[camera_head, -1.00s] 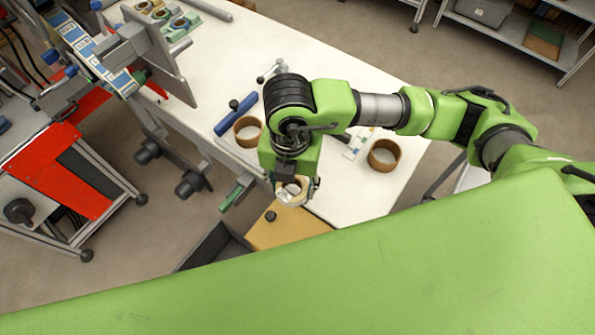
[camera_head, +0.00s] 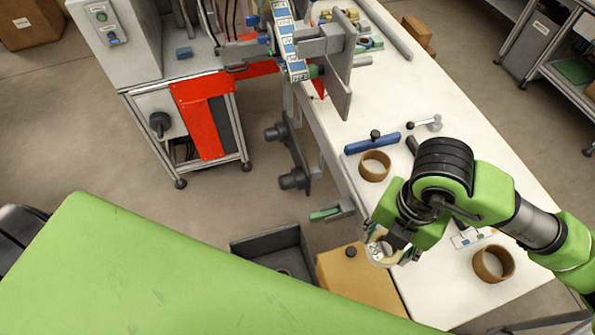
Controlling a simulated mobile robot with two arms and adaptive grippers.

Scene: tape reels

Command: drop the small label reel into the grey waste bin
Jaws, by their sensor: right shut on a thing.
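My right gripper (camera_head: 390,247) is shut on the small label reel (camera_head: 376,253), a pale ring with a light core. It holds the reel near the left edge of the white table, at the right of a tan box. The grey waste bin (camera_head: 262,241) is a dark grey open-topped box, lower left of the gripper and left of the tan box. The reel is apart from the bin. The bin's near part is hidden behind my green body, and a small curved thing shows inside it. My left gripper is not in view.
The tan box (camera_head: 350,279) with a dark knob stands between bin and gripper. The white table (camera_head: 400,110) carries two brown tape rings (camera_head: 374,166) (camera_head: 493,264) and a blue bar (camera_head: 372,143). A green-handled clamp (camera_head: 325,214) juts from the table edge above the bin.

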